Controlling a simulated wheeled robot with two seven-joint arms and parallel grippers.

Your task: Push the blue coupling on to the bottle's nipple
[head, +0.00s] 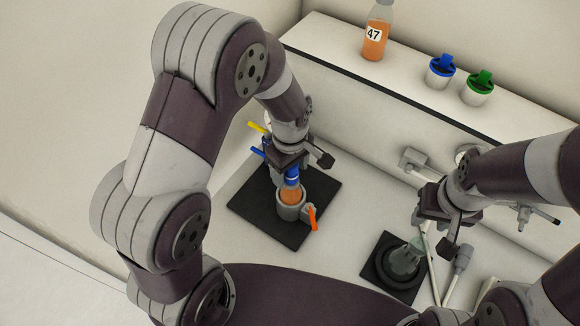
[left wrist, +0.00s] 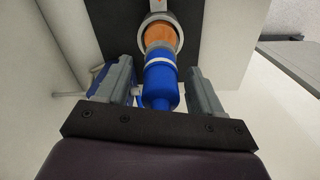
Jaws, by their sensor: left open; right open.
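The bottle with orange juice (head: 292,196) stands in a grey round holder (head: 287,212) on a black plate; its orange end (left wrist: 157,33) also shows in the left wrist view. The blue coupling (left wrist: 161,82) is in line with the bottle, with a white ring between them. The nipple is hidden, and I cannot tell how far the coupling sits on it. My left gripper (head: 296,170) is open, its fingers on either side of the coupling with gaps. My right gripper (head: 447,222) is open and empty, above a clear glass flask (head: 405,259).
An orange handle (head: 313,217) sticks out beside the holder. Blue (head: 257,152) and yellow (head: 257,127) levers are behind my left gripper. The flask stands on a black base (head: 385,272). A bottle marked 47 (head: 375,35) and blue-lidded (head: 441,70) and green-lidded (head: 479,88) cups stand on the shelf.

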